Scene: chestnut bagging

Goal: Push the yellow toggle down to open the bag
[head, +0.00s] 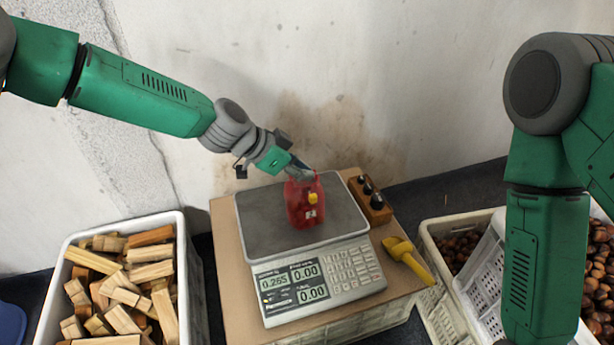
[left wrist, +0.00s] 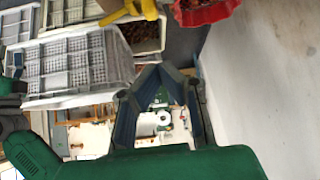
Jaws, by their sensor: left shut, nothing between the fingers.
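The red bag (head: 303,215) stands upright on the scale's dark plate (head: 262,222), with a yellow toggle (head: 313,198) on its upper front. My left gripper (head: 305,175) is at the bag's top, just above and left of the toggle. It is shut with nothing between its fingers. The head view does not show clearly whether the fingers touch the bag. In the left wrist view the shut fingers (left wrist: 160,72) are empty, and part of the red bag (left wrist: 205,10) shows at the top edge. My right gripper is out of view.
A weighing scale (head: 318,280) stands on a cardboard-topped crate. A yellow scoop (head: 408,260) and a wooden block with dark weights (head: 370,200) lie at its right. A wood-filled crate (head: 50,290) is at left; chestnut crates (head: 432,240) are at right.

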